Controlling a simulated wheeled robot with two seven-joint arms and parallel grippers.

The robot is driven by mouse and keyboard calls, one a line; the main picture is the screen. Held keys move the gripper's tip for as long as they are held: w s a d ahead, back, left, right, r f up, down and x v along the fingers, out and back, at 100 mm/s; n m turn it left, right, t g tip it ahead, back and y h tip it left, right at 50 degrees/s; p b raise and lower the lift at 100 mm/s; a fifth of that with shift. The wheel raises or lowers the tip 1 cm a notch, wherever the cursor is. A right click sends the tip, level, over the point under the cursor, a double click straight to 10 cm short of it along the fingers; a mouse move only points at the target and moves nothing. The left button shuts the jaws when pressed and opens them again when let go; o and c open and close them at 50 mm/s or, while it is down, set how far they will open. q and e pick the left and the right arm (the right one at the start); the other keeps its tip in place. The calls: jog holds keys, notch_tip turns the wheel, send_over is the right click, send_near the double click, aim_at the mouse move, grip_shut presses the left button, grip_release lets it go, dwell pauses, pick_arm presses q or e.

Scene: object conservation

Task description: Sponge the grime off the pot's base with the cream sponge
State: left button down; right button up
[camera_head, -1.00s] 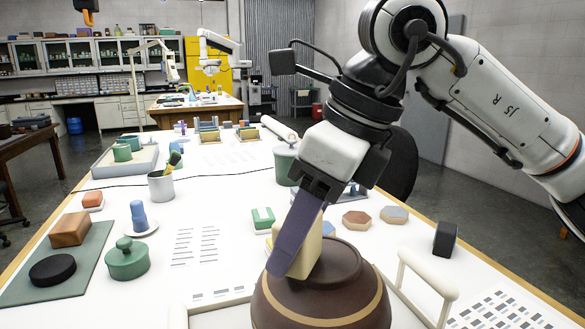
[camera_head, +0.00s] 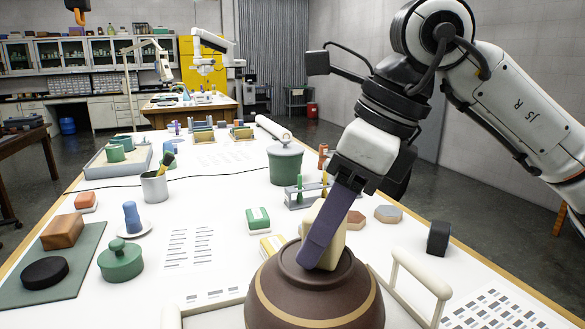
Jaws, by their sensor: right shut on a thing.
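The brown pot (camera_head: 275,305) with a tan band stands at the bottom centre, with its flat round base ring facing up. My right gripper (camera_head: 325,235) reaches down from the upper right, its purple finger angled over the pot. It is shut on the cream sponge (camera_head: 333,249), which is partly hidden behind that finger. The sponge is at the base, on the right part of the ring, and seems to touch it. I cannot make out grime on the part of the base that shows. My left gripper is not in view.
A white-handled tray (camera_head: 428,277) surrounds the pot's lower part. A green lidded pot (camera_head: 121,260), a grey cup (camera_head: 154,187), a green canister (camera_head: 286,164) and a black block (camera_head: 438,238) stand around. A green mat (camera_head: 75,285) lies at left. Printed sheets lie between.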

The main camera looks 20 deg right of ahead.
aim_at(303, 217)
jog(key=a, duration=0.4)
jog(key=shift+s, duration=0.15)
jog(key=shift+a+r+p, duration=0.2)
jog(key=shift+r+p, duration=0.15)
jog(key=shift+p, duration=0.1)
jog(key=shift+r+p, duration=0.35)
jog(key=shift+r, duration=0.4)
notch_tip(303, 217, up, 4)
jog(key=p, duration=0.3)
jog(key=shift+f, duration=0.15)
jog(key=shift+r+p, duration=0.4)
jog(key=shift+r, duration=0.65)
jog(key=shift+f, duration=0.1)
